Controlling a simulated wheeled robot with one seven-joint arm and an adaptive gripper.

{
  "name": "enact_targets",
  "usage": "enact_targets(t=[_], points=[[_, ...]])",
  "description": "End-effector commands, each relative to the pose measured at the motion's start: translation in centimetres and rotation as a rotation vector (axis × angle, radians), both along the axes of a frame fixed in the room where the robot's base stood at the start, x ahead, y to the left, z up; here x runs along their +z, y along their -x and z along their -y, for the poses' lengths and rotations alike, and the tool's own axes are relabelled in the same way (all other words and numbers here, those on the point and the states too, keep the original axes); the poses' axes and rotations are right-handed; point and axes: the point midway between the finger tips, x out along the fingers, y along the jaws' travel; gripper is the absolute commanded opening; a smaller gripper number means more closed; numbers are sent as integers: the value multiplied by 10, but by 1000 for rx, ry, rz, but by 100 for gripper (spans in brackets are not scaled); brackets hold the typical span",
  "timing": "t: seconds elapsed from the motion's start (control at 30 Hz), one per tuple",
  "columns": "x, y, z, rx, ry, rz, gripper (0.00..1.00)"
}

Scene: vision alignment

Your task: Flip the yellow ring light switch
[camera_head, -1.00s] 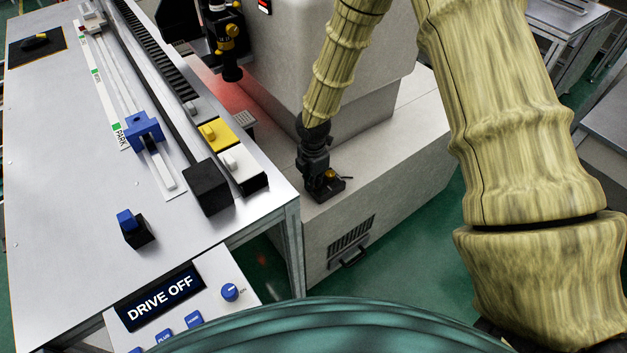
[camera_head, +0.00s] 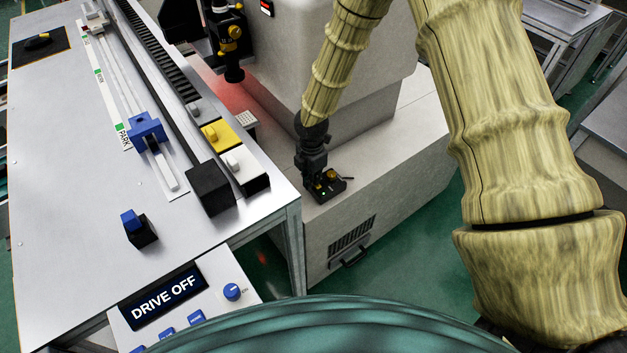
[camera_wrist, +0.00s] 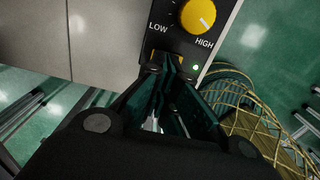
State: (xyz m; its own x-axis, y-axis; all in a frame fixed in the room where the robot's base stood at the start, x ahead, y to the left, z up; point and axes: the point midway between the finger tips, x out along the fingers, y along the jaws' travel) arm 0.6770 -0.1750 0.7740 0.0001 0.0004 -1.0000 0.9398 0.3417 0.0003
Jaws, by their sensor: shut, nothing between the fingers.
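A black control box (camera_head: 333,187) with a yellow knob stands on the pale machine base in the head view. In the wrist view its panel (camera_wrist: 176,40) carries the yellow knob (camera_wrist: 197,15), LOW and HIGH labels and a lit green lamp (camera_wrist: 196,68). A small yellow part (camera_wrist: 152,55), perhaps the switch, shows at the panel's near edge beside my fingertips and is mostly hidden by them. My gripper (camera_wrist: 170,68) is shut and empty, its tips at that edge. I cannot tell whether they touch it.
A yellow block (camera_head: 218,136) and a white block (camera_head: 246,168) with raised tops sit on the table's right edge. A blue carriage (camera_head: 147,129) rides a rail. A panel reads DRIVE OFF (camera_head: 166,297). The base top (camera_head: 395,140) right of my arm is clear.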

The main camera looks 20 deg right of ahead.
Motion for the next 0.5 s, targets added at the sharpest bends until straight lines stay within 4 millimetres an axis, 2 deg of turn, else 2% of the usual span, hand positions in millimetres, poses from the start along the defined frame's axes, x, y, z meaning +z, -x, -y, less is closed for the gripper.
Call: enact_targets(t=[0.27, 0.5], points=[[0, 0, 0, 0, 0, -1, 0], [16, 2, 1, -1, 0, -1, 0]])
